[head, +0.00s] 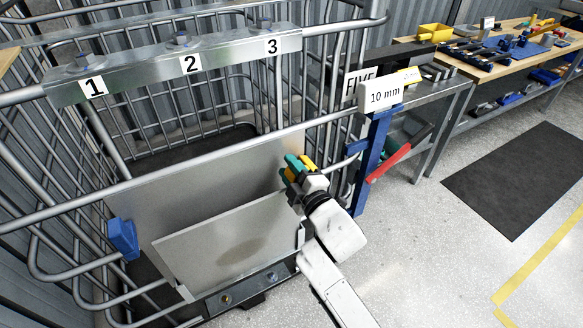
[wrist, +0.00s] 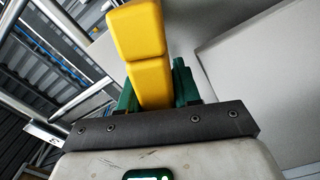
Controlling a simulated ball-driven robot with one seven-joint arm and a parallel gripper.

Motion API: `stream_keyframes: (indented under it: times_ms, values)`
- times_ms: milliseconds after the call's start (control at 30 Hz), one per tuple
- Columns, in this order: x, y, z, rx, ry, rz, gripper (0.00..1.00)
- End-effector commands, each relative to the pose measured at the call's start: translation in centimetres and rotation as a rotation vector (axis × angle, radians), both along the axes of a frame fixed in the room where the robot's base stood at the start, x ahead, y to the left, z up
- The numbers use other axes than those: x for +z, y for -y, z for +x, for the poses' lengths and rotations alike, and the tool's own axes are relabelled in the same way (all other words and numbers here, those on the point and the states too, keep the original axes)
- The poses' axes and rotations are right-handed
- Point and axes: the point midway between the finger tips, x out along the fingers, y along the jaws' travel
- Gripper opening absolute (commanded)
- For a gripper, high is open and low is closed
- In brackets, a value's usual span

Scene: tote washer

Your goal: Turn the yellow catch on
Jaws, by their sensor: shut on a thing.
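The yellow catch (head: 308,162) is at the right edge of the grey panel on the wire cage, largely covered by my gripper in the head view. In the wrist view, the yellow catch (wrist: 138,42) is a chunky two-part bar rising between the green fingers. My gripper (head: 294,166) has reached it from the lower right. In the wrist view, my gripper (wrist: 154,88) has a green finger on each side of the bar and is shut on it. The catch's mount is hidden.
A blue block (head: 123,238) sits on the panel's left side. A tilted plate (head: 230,243) is in front of the panel. A workbench (head: 505,62) is beyond. Floor at right is clear around a dark mat (head: 520,180).

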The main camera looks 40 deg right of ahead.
Motion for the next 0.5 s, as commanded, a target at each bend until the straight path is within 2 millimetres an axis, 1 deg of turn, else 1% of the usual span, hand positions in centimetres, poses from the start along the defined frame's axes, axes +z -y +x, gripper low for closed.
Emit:
stream_keyframes:
  times_ms: [467,500]
  values:
    - [-0.17,-0.12,0.02,0.002,-0.005,-0.011,0.0]
    - [-0.17,-0.12,0.02,0.002,-0.005,-0.011,0.34]
